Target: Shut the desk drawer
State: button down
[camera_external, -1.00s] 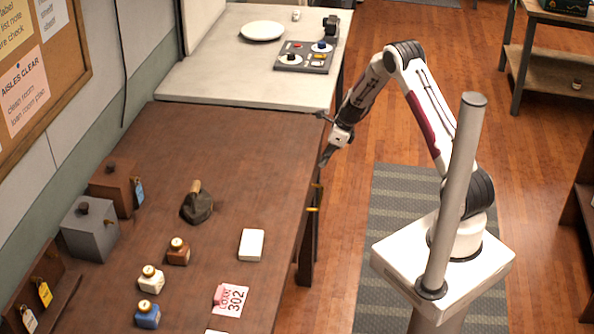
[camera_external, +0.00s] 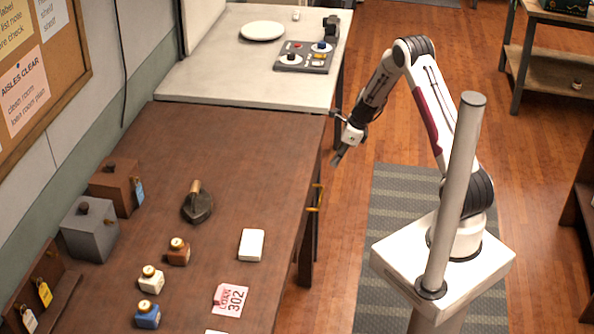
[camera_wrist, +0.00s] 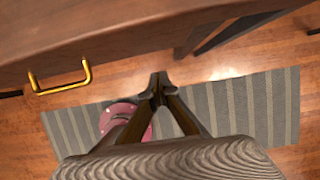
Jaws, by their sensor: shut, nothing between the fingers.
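The desk (camera_external: 225,150) is a dark brown wooden table with its front along the right side in the external view. A brass drawer handle (camera_external: 316,197) shows on that front; it also shows in the wrist view (camera_wrist: 60,80), at upper left. The drawer front is seen nearly edge-on, and I cannot tell how far it stands out. My gripper (camera_external: 337,161) is shut and empty, just off the desk front near its far corner. In the wrist view the closed fingertips (camera_wrist: 158,82) are right of the handle and apart from it.
On the desk are a dark grey tool (camera_external: 197,205), small jars (camera_external: 178,251), a white block (camera_external: 252,245) and boxes (camera_external: 90,230). A pale table (camera_external: 235,90) adjoins the far end. The floor over the striped mat (camera_external: 385,215) beside the desk is open.

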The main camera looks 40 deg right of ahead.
jog(key=v, duration=0.9)
dwell(0.8)
jog(key=s+a+r+n+h, duration=0.1)
jog(key=s+a+r+n, duration=0.1)
jog(key=s+r+n, duration=0.6)
jog(key=s+a+r+n+t+h, duration=0.1)
jog(key=s+a+r+n, duration=0.1)
jog(key=s+r+n, duration=0.6)
jog(key=s+a+r+n+t+h, duration=0.1)
jog(key=s+r+n, duration=0.7)
jog(key=s, duration=0.9)
jog(key=shift+a+r+n, duration=0.25)
jog(key=shift+a+n, duration=0.4)
jog(key=shift+n, duration=0.85)
